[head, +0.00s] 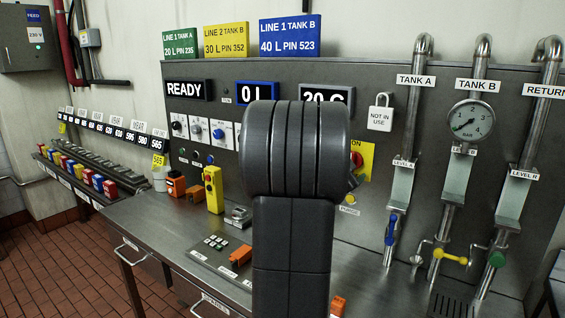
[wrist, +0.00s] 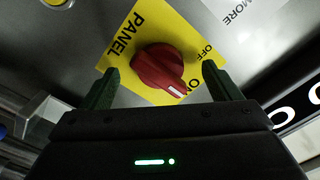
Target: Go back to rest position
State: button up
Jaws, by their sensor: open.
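My gripper (wrist: 160,70) is open in the wrist view, with one dark green finger on each side of a red rotary knob (wrist: 158,72). The knob sits on a yellow plate (wrist: 128,40) marked PANEL, OFF and ON. Its white mark points towards ON. I cannot tell whether the fingers touch the knob, but gaps show on both sides. In the head view my dark arm fills the middle and hides most of my gripper. The right part of the yellow plate (head: 367,158) shows beside the arm.
The steel panel (head: 385,75) has displays reading READY and 0 L. Pipes with a blue valve handle (head: 391,229) and a yellow one (head: 451,256) stand at right. The bench (head: 150,222) holds a yellow pendant (head: 213,189) and orange parts. Open floor (head: 70,270) lies at left.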

jog(key=n+p, duration=0.2)
jog(key=n, duration=0.6)
jog(key=shift+s+f, duration=0.1)
jog(key=shift+f, duration=0.05)
dwell(0.5)
